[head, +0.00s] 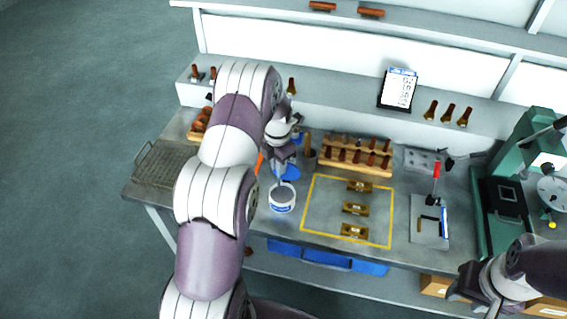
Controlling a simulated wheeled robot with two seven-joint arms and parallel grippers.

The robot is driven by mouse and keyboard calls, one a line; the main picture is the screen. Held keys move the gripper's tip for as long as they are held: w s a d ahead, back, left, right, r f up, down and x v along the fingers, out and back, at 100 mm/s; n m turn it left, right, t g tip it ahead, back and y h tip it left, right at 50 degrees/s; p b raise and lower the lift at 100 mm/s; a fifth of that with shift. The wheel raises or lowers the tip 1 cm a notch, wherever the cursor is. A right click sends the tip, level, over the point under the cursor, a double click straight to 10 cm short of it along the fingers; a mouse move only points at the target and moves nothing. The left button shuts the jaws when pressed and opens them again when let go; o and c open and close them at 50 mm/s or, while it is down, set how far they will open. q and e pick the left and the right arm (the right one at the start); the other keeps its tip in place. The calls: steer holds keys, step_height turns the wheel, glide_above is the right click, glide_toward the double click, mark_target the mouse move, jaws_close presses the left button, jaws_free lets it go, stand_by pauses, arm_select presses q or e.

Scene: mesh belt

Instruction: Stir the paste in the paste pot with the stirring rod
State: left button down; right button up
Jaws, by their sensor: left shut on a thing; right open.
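The paste pot (282,203) is a white tub with a blue label, standing on the bench just left of the yellow-outlined area. Its mouth is open towards me. My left gripper (281,168) is above the pot, pointing down and shut on the stirring rod. Only a thin bit of the rod shows between the fingers and the pot mouth. How deep it reaches, and the paste surface, are too small to tell. My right gripper (472,287) is open and empty, low at the right, in front of the bench.
A blue disc (289,173) lies behind the pot. A wooden rack (351,167) of handled tools stands behind the yellow-outlined area, which holds brass pieces (355,208). A wire mesh (163,163) lies at the left bench end. A green press (485,222) stands right.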

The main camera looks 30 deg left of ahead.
arm_select(q)
steer(key=shift+d, duration=0.1)
step_height(320, 180, up, 7)
steer(key=d+p, duration=0.1)
steer(key=p, duration=0.4)
steer(key=shift+s+d, duration=0.3)
steer(key=shift+s, duration=0.15)
stand_by(0.5)
